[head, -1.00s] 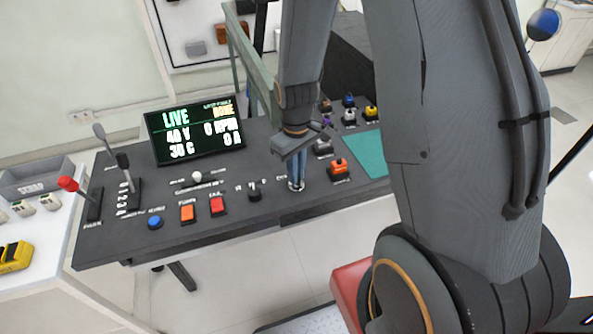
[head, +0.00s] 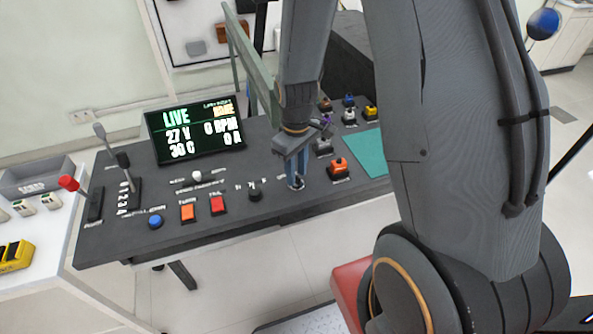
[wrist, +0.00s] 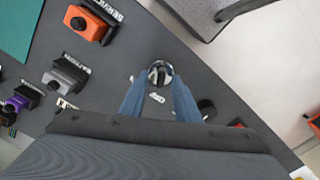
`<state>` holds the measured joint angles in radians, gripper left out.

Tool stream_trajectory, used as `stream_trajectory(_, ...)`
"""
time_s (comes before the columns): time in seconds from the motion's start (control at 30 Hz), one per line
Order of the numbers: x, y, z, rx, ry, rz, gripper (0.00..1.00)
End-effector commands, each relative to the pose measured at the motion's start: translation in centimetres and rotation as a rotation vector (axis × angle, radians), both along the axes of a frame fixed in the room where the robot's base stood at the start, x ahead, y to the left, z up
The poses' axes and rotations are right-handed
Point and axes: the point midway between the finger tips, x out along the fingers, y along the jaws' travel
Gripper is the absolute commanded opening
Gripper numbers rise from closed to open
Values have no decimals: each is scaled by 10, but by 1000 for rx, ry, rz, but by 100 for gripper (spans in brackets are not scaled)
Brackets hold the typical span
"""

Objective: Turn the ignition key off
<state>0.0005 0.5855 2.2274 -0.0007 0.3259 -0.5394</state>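The ignition key switch (wrist: 160,72) shows in the wrist view as a small round dark and silver fitting on the black console panel. My gripper (wrist: 160,80) has its two blue fingers on either side of it, with a visible gap between them. The fingers appear open, and whether either touches the key is unclear. In the head view, my gripper (head: 297,184) points down at the right part of the panel, and its fingers hide the key. The display (head: 195,131) reads LIVE, 27 V, 0 RPM, 30 C and 0 A.
Near the fingers stand a black rotary knob (head: 255,195) and an orange SERVICE connector (head: 339,168). Several coloured connectors (head: 349,116) sit behind. Red (head: 217,204) and orange (head: 187,212) buttons, a blue button (head: 155,221) and levers (head: 127,175) lie left. A green mat (head: 365,154) lies right.

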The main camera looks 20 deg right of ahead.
Motion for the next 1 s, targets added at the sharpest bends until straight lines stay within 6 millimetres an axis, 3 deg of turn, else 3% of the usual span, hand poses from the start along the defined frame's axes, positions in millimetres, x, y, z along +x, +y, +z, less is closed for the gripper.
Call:
stream_trajectory(0.33, 0, 0, 7, 1, -1, -1, 29)
stream_trajectory(0.8, 0, -1, 66, 0, -2, -1, 29)
stream_trajectory(1.0, 0, -1, 77, 0, 0, -1, 29)
